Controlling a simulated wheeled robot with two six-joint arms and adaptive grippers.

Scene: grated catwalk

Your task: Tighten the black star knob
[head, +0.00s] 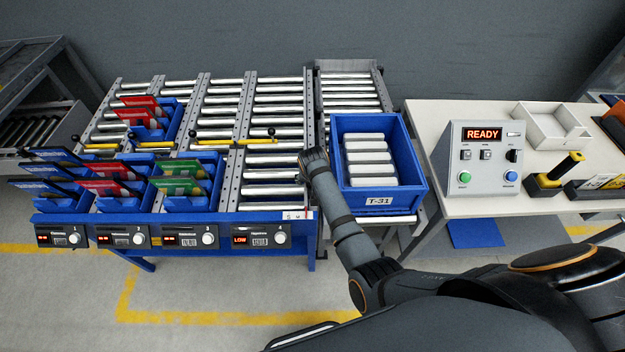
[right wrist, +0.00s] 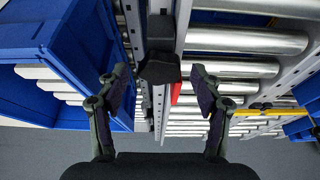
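A black knob (right wrist: 159,66) sits on the grey rail in the right wrist view, with a small red piece (right wrist: 176,93) beside it. Its lobed shape is hard to make out from this angle. My right gripper (right wrist: 160,85) is open, with one finger on either side of the knob's line and a gap between each finger and the knob. In the head view my right arm reaches to the rail left of the blue bin, and its end (head: 312,162) hides the knob. My left gripper is not in view.
A blue bin labelled T-31 (head: 341,204), holding several pale boxes, stands just right of my arm. Roller lanes (head: 274,160) lie to the left, crossed by a yellow bar (head: 234,142) with black ends. A control box reading READY (head: 484,160) stands on the right table.

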